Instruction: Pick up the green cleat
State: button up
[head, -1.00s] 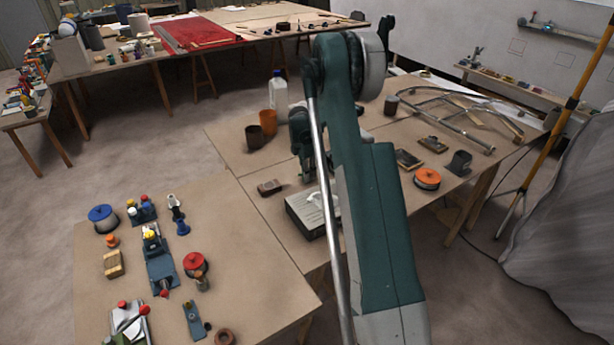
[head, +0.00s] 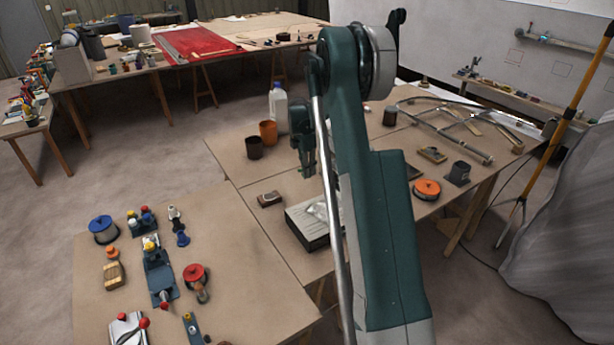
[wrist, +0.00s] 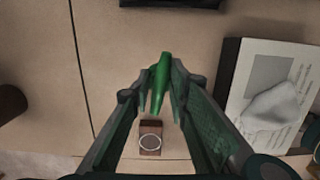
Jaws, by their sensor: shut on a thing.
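The green cleat (wrist: 160,82) is a slim, bright green piece, seen in the wrist view between the fingertips of my gripper (wrist: 161,92). The fingers are shut on it and hold it above the tabletop, with its far end sticking out past them. In the head view my gripper (head: 306,168) hangs above the far worktable, left of my upper arm. The cleat cannot be made out there.
Below my gripper are a small brown block (wrist: 150,138) with a ring-shaped mark and a box with a white top (wrist: 242,108) bearing a pale lump. An orange spool (head: 427,189) lies right.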

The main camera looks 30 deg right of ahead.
jog(key=shift+r, duration=0.6)
